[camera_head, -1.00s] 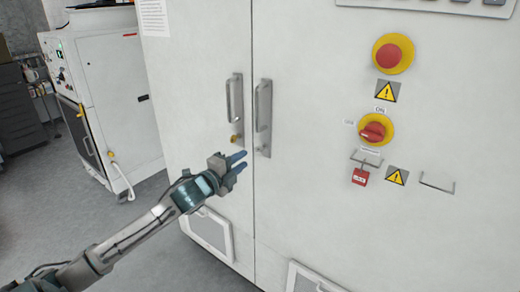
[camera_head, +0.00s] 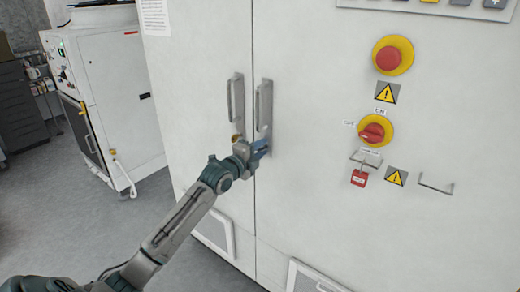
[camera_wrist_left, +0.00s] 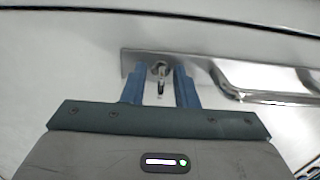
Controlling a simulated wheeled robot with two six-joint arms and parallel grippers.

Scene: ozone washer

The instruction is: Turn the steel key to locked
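The steel key (camera_wrist_left: 161,88) sticks out of a lock near the end of a steel handle plate (camera_wrist_left: 135,60) in the left wrist view. In the head view this is the right-hand of two upright door handles (camera_head: 264,107), and my gripper hides the key. My left gripper (camera_head: 263,147) is at the lower end of that handle. Its two blue fingers are open, one on each side of the key, with a gap visible on both sides. I cannot tell which position the key's lock is in. My right gripper is not in view.
The left door has a similar handle (camera_head: 236,103) with a brass-coloured knob (camera_head: 237,138) below it. A red emergency button (camera_head: 390,58), a red rotary switch (camera_head: 373,132) and a red padlock (camera_head: 359,178) are on the right door.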

